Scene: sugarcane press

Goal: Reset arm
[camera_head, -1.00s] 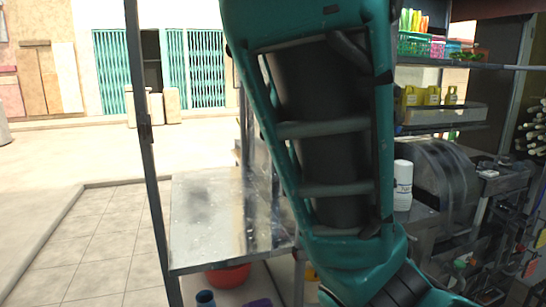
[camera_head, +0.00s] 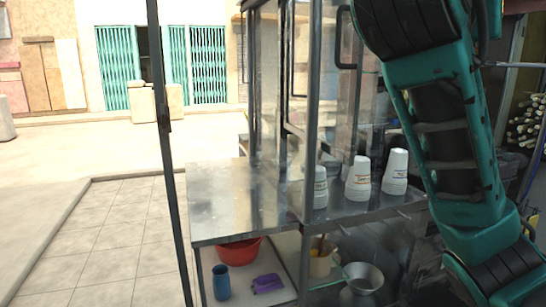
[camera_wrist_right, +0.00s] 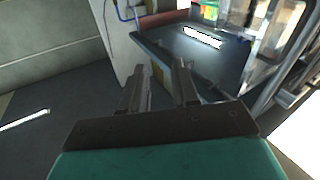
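My right arm, teal with black joints, rises along the right side of the head view, and its gripper is outside that view. In the right wrist view my right gripper (camera_wrist_right: 160,78) has its two fingers apart, with nothing held between them. Beyond the fingers is a dark flat surface (camera_wrist_right: 205,52) with a bright reflection. My left arm and left gripper are not in view.
A metal counter (camera_head: 215,205) holds stacks of white cups (camera_head: 357,180) beside a glass-sided cabinet (camera_head: 275,80). Below are a red bowl (camera_head: 238,250), a blue cup (camera_head: 221,283), a purple cloth (camera_head: 268,284) and a metal bowl (camera_head: 363,277). A dark post (camera_head: 166,130) stands at left. Paving at left is clear.

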